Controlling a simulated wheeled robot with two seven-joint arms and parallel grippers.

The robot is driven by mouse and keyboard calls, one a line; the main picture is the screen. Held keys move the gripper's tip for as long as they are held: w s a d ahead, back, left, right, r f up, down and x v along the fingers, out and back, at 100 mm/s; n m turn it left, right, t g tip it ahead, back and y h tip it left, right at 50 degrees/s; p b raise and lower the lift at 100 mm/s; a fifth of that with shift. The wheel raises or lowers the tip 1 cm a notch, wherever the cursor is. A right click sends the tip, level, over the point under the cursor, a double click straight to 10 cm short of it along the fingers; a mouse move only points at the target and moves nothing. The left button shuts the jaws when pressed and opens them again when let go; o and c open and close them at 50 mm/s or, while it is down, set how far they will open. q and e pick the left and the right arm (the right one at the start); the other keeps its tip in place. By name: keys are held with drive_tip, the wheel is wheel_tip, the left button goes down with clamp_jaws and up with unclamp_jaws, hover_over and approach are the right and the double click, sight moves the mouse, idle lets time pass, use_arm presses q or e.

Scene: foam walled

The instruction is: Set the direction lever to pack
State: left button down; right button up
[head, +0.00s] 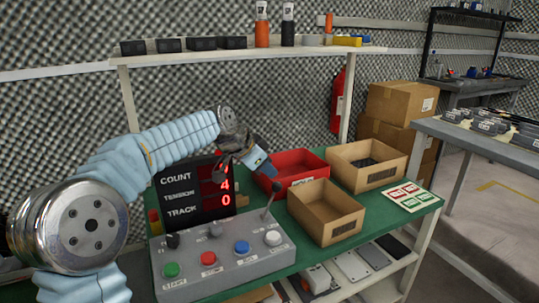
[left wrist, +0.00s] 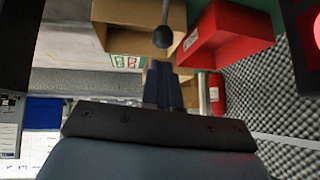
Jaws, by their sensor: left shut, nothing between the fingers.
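A grey control panel (head: 225,262) stands at the front of the green table. A lever (head: 270,203) with a dark round knob rises from its right rear part, tilted to the right. The lever's knob (left wrist: 163,37) also shows in the left wrist view, just beyond the fingertips and apart from them. My left gripper (head: 262,167) is shut and empty, above and slightly left of the lever knob. Its closed fingers (left wrist: 162,72) show in the left wrist view. My right gripper is not in view.
A red bin (head: 312,161) and two cardboard boxes (head: 325,232) (head: 388,178) stand right of the lever. A card (head: 410,195) lies at the table's right. Green, red, blue and white buttons line the panel.

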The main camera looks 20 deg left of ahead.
use_arm(q)
wheel_tip(320, 180, up, 13)
drive_tip(key=s+d, duration=0.1)
drive_tip(key=d, duration=0.1)
drive_tip(key=shift+s+d+r+p, duration=0.15)
drive_tip(key=shift+s+d+p, duration=0.1)
drive_tip(key=shift+p, duration=0.15)
